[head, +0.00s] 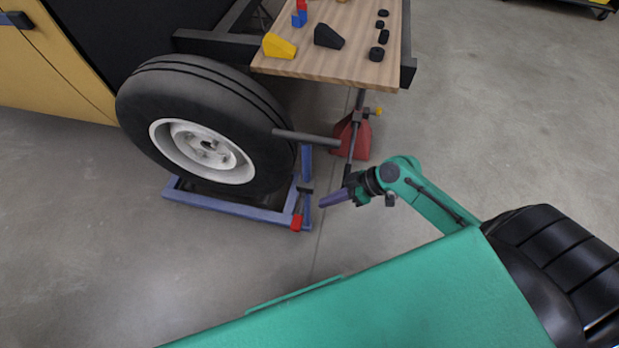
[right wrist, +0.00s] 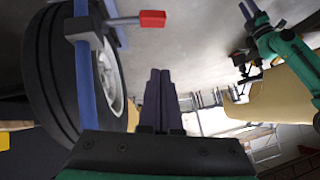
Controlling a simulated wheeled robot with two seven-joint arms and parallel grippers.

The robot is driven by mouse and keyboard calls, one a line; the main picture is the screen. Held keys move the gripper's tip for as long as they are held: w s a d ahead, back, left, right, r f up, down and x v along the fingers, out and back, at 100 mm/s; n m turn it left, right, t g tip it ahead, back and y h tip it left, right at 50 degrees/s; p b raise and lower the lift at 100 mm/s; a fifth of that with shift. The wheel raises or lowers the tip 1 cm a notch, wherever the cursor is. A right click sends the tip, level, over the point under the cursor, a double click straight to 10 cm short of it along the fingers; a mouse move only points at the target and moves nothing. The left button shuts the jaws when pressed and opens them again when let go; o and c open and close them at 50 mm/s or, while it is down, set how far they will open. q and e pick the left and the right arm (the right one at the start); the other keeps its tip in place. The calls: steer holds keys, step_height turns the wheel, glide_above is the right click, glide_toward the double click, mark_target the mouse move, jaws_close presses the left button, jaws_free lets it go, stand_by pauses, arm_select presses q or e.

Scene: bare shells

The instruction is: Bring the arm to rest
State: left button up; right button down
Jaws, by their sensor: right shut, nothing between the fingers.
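My right gripper (head: 335,198) is at the end of my green right arm, low over the floor to the right of a blue wheel frame. Its dark purple fingers are together and empty; they also show shut in the right wrist view (right wrist: 158,90). The fingers are apart from the frame and the tire. In the right wrist view another green arm (right wrist: 285,45) shows at the upper right. My left gripper cannot be made out in the head view.
A tire (head: 205,125) stands in a blue frame (head: 240,208) with a red-tipped handle (head: 297,222). Behind it a wooden board (head: 350,55) carries a yellow wedge (head: 279,46), a black wedge (head: 328,37) and several dark pieces. A red stand (head: 350,137) is below. Floor at right is clear.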

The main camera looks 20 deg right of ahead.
steer(key=shift+d, duration=0.1)
steer(key=s+d+f+m+h+p, duration=0.1)
steer(key=s+d+f+m+h, duration=0.3)
steer(key=d+f, duration=0.45)
steer(key=s+d+f+m+h+p, duration=0.25)
steer(key=d+f+m, duration=0.2)
steer(key=f, duration=0.65)
steer(key=s+a+f+g+h, duration=0.1)
steer(key=s+f, duration=0.3)
steer(key=s, duration=0.4)
steer(key=s+a+f+h, duration=0.1)
steer(key=s+f, duration=0.3)
steer(key=s, duration=0.5)
steer(key=shift+s+a+n+g+p, duration=0.25)
steer(key=shift+a+n+g+p, duration=0.15)
steer(key=shift+a, duration=0.45)
steer(key=shift+h, duration=0.25)
